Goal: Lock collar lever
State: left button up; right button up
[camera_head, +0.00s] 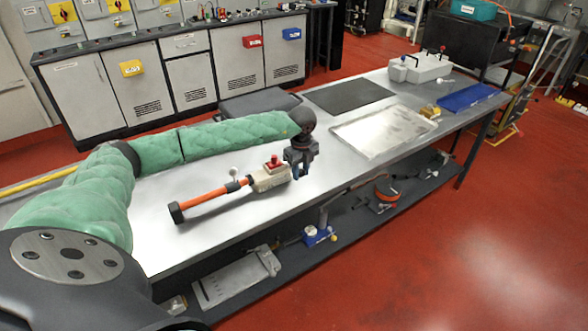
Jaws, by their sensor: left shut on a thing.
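A tool with an orange rod (205,199) lies across the bench, with a black disc end (176,213) at lower left and a beige head (268,179) with a red top at right. A dark collar (233,186) sits on the rod close to the head. Its small lever with a pale round knob (235,172) stands up from the collar. My left gripper (299,173) points down at the right end of the beige head and is shut on the tool there; the exact contact is partly hidden by the fingers. My right gripper is not in view.
The metal bench (225,225) is clear around the rod. Further right are a black mat (348,95), a silver tray (383,132), a white case (425,68) and a blue tray (468,98). Several items lie on the lower shelf. Grey cabinets (187,78) stand behind.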

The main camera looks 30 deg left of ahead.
pick_arm(q)
jog(key=shift+w+d+n, duration=0.1)
jog(key=shift+w+n, duration=0.25)
jog(key=shift+n, duration=0.15)
jog(key=shift+w, duration=0.1)
jog(key=shift+w+d+n, duration=0.15)
jog(key=shift+w+n, duration=0.65)
jog(key=shift+n, duration=0.4)
jog(key=shift+w+n, duration=0.9)
jog(key=shift+n, duration=0.4)
jog(key=shift+w+n, duration=0.25)
jog(key=shift+n, duration=0.15)
jog(key=shift+w+a+n, duration=0.35)
jog(key=shift+w+n, duration=0.25)
jog(key=shift+n, duration=0.3)
